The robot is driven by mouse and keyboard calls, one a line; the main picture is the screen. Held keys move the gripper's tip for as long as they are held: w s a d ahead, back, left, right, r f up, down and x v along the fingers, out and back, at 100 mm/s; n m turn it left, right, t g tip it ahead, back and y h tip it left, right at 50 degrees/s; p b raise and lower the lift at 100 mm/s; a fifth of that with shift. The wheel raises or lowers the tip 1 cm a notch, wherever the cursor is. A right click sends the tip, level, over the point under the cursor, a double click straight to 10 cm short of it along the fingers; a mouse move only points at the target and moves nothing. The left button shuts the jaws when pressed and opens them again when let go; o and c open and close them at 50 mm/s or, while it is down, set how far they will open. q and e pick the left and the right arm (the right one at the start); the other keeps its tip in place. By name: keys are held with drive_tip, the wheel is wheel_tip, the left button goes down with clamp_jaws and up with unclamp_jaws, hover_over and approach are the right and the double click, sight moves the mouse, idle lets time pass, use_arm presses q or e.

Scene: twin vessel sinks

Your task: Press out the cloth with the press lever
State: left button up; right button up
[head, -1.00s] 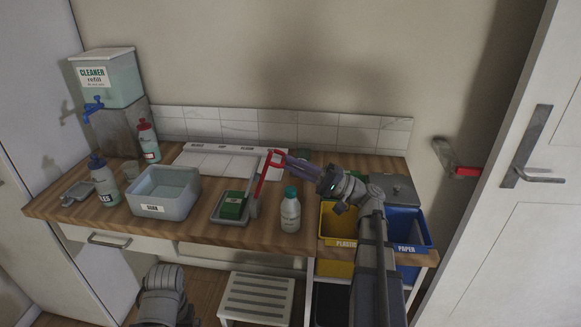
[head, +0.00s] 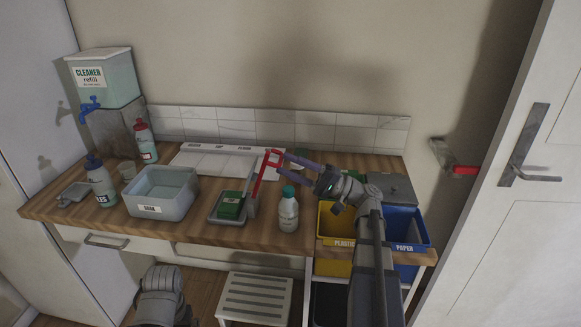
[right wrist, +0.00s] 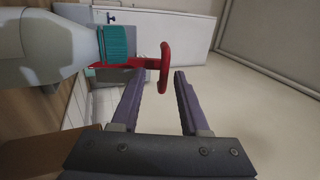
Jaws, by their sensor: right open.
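The red press lever (head: 264,175) stands tilted up beside a grey press tray (head: 225,218). A folded green cloth (head: 231,204) lies in the tray. My right gripper (head: 283,161) is open beside the lever's upper end. In the right wrist view the lever's red crossbar (right wrist: 164,66) shows at the opening between the two spread fingertips (right wrist: 159,76); I cannot tell whether either finger touches it. My left gripper is out of view.
A white bottle with a teal cap (head: 288,211) stands close in front of my right gripper and fills the right wrist view's left side. A grey basin (head: 160,208) is left of the tray. Yellow (head: 336,228) and blue (head: 405,228) bins are at right.

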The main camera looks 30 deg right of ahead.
drive_tip(key=b+v, duration=0.3)
drive_tip(key=v, duration=0.5)
idle(0.4)
